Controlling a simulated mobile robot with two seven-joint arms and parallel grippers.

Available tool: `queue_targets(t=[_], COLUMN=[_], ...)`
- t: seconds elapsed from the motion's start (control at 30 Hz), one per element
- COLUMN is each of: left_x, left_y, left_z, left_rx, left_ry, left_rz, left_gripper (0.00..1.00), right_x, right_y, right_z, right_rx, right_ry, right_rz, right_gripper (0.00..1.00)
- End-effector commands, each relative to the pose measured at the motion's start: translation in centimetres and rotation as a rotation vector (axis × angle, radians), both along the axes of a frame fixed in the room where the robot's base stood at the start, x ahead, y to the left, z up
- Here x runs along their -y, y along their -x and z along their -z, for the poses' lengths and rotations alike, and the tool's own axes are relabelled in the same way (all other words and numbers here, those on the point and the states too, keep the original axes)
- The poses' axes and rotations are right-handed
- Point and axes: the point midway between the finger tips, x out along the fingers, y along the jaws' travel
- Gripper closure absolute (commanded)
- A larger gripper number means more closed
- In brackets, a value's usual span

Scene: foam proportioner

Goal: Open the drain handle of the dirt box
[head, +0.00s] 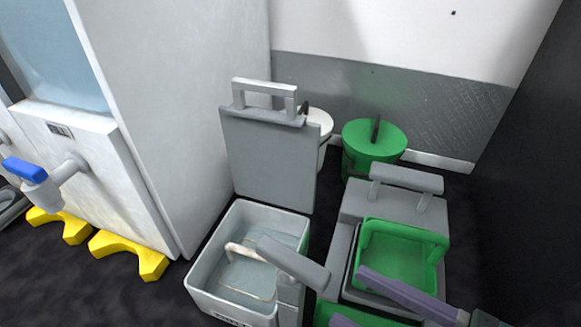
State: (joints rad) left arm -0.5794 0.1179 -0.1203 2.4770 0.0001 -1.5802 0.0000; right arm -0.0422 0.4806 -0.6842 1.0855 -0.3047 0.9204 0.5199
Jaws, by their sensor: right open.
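An open pale grey box (205,275) stands at the bottom centre, with its grey lid (268,160) raised upright behind it. I take it to be the dirt box; its front label is cut off by the lower edge. A thick grey lever-like handle (292,262) slants over its right side. I cannot tell which part is the drain handle. My right gripper (350,297) comes in from the bottom right, with purple fingers apart and empty. It is right of the grey handle, over a green container. My left gripper is not in view.
A green basket (400,255) sits in a grey unit with a raised handle (406,178) at the right. A green bin (374,140) and a white bucket stand behind. A white cabinet with a blue-levered tap (25,169) and yellow feet (128,250) is left.

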Motion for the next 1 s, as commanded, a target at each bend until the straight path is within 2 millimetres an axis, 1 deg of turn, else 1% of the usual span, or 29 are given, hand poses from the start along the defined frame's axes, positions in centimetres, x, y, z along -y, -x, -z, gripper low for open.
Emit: queue_targets(t=[0.03,0.17,0.27,0.5,0.6,0.7,0.8,1.0], left_x=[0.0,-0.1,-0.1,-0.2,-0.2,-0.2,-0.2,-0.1], left_y=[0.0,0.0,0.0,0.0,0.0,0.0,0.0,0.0], left_z=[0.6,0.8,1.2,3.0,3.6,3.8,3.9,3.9], left_rx=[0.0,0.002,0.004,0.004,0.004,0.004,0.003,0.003], left_ry=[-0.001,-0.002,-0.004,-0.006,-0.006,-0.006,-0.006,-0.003], left_rz=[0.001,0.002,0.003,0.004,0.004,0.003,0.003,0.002], left_gripper=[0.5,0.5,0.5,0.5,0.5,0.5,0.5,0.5], right_x=[0.1,-0.5,-1.9,-5.8,-7.0,-7.8,-8.1,-8.2], right_y=[0.1,-0.3,-1.2,-3.6,-4.4,-4.9,-5.1,-5.1], right_z=[0.4,0.1,0.1,0.2,0.2,0.1,0.0,-0.1], right_rx=[0.001,0.005,0.007,0.007,0.006,0.005,0.004,0.004], right_ry=[-0.015,-0.031,-0.032,-0.03,-0.029,-0.026,-0.026,-0.026], right_rz=[-0.002,-0.005,-0.006,-0.006,-0.007,-0.006,-0.005,-0.005], right_gripper=[0.45,0.45,0.45,0.45,0.45,0.45,0.45,0.45])
